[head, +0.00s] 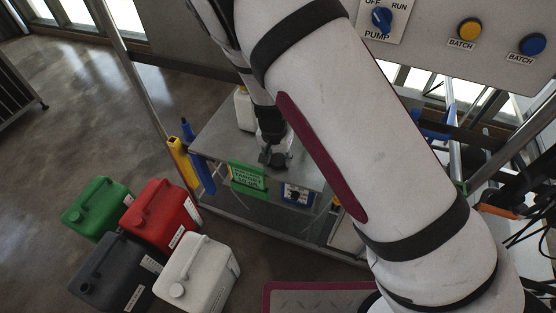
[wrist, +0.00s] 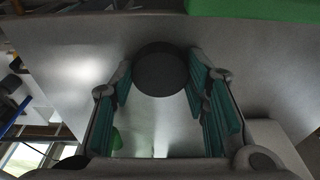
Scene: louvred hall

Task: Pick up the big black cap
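The big black cap (wrist: 160,68) is a dark round disc in the wrist view. It lies on the grey metal bench top, at the far end of the space between my fingers. My gripper (wrist: 159,88) has teal-padded fingers spread wide, one on each side of the cap. Any gaps to its sides look very small, and I cannot tell whether the pads touch it. In the head view my gripper (head: 272,157) is low over the bench (head: 215,140), and I cannot make out the cap clearly there.
A white bottle (head: 244,108) stands behind my gripper. A green sign (head: 248,178) and a small blue-and-white panel (head: 297,195) are at the bench's front edge. Yellow (head: 180,160) and blue tubes hang at its left. Green, red, black and white canisters (head: 197,272) stand on the floor.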

